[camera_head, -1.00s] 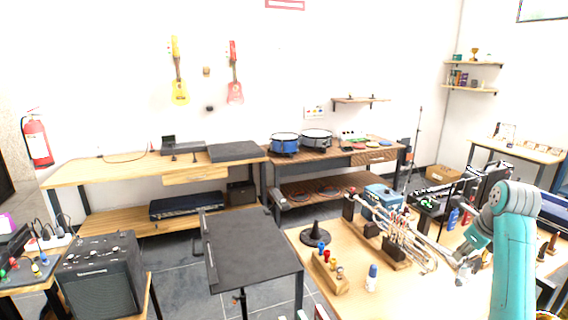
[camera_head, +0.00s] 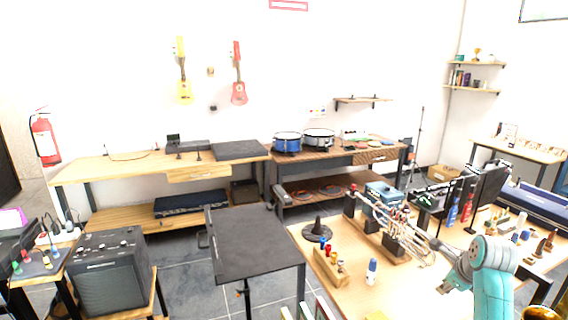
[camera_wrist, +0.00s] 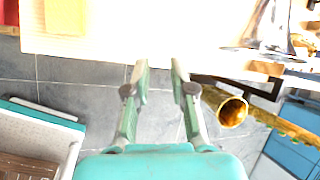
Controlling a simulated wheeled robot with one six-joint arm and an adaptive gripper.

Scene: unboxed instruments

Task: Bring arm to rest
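My teal arm is at the lower right of the head view, low over the right part of the wooden table (camera_head: 336,298). My gripper (camera_wrist: 158,66) shows in the wrist view with its two fingers apart and nothing between them. In the head view the gripper's end (camera_head: 440,245) is small, near the brass instruments. The wrist view looks down on grey floor tiles and the bright table edge. A brass horn bell (camera_wrist: 232,111) is just right of the fingers in that view; I cannot tell the distance.
A trumpet rack (camera_head: 397,243), a mouthpiece block (camera_head: 330,268) and a white-blue bottle (camera_head: 371,272) stand on the table. A black music stand (camera_head: 255,245) and an amplifier (camera_head: 112,275) are to the left. Floor between the tables is open.

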